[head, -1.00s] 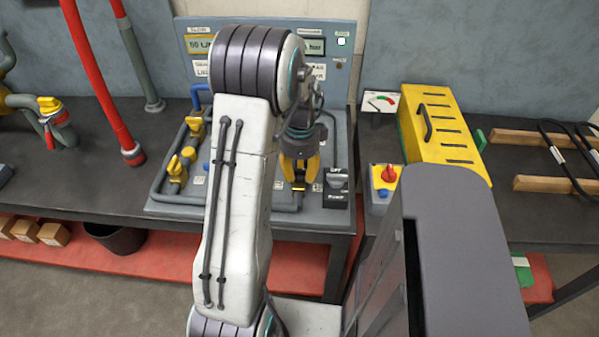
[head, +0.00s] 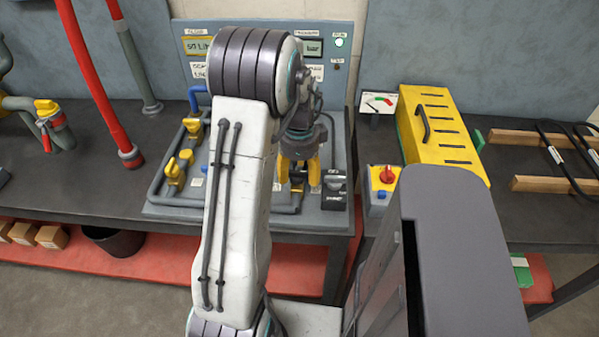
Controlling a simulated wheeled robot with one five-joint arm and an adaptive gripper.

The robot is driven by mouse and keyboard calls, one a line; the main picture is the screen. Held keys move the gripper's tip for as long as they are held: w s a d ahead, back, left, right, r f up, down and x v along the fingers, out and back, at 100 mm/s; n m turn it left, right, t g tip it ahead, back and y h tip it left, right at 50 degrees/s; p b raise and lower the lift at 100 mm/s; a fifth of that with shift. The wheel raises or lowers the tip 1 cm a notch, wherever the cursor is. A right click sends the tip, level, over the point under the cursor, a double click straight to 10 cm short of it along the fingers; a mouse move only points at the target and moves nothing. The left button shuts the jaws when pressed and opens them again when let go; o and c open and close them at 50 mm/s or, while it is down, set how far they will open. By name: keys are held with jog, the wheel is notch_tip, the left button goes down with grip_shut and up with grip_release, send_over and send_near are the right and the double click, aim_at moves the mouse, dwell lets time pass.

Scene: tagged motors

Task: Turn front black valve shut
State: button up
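The grey valve board (head: 160,212) with pipes stands on the dark bench. My gripper (head: 299,183) points down over its front right part, left of a black switch box (head: 335,190) with a grey knob. Its two yellow fingers stand apart, with a gap between them at pipe height. I cannot make out a black valve; the fingers and my white arm cover that part of the board. Whether the fingers touch anything between them is too small to tell. Yellow valve handles (head: 174,172) show left of my arm.
A yellow slotted case (head: 437,125) and a small box with a red knob (head: 386,176) stand right of the board. A display panel (head: 340,75) with a green lamp rises behind. Red pipes (head: 95,80) stand at left.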

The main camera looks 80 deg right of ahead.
aim_at(299, 171)
jog(key=shift+r, duration=0.1)
notch_tip(299, 171, up, 12)
dwell(0.8)
dwell(0.7)
